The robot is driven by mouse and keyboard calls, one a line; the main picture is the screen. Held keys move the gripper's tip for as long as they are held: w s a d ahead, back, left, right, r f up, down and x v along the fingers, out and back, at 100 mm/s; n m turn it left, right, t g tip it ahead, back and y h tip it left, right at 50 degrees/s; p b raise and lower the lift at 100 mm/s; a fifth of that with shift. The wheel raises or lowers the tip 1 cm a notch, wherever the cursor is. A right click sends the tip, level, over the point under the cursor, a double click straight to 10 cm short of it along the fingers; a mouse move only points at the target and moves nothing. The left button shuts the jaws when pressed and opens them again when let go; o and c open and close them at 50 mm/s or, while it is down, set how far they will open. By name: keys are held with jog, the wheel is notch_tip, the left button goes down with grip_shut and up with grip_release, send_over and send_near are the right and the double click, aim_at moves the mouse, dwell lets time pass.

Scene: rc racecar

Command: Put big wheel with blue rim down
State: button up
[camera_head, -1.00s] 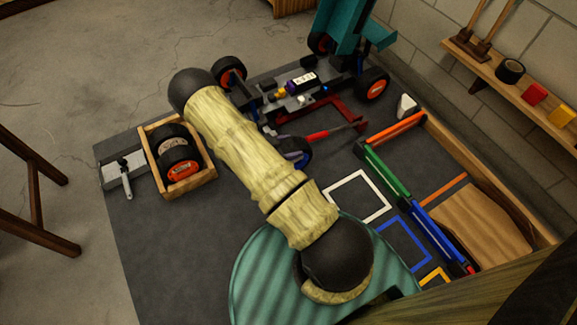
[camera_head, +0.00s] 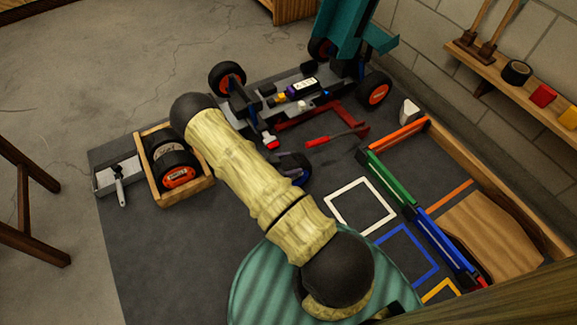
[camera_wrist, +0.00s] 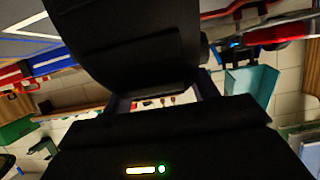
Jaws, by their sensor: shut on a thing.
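My gripper (camera_wrist: 163,92) is shut on the tyre. In the head view my gripper (camera_head: 290,162) is mostly hidden by the arm, left of the white square outline. I cannot tell whether the wheel touches the mat.
The racecar (camera_head: 300,92) with orange-rimmed wheels stands behind. A wooden box (camera_head: 204,189) holds tyres at left. White (camera_head: 375,228), blue (camera_head: 432,269) and yellow outlines mark the mat at right, beside a coloured rail (camera_head: 395,187). Bare mat lies front left.

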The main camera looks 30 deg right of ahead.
jog(key=o, duration=1.7)
jog(key=shift+c, duration=0.2)
jog(key=shift+a+r, duration=0.1)
jog(key=shift+r, duration=0.1)
jog(key=p+v, duration=0.5)
jog(key=v, duration=0.6)
jog(key=shift+a+p, duration=0.35)
jog(key=shift+p, duration=0.05)
jog(key=shift+s, duration=0.15)
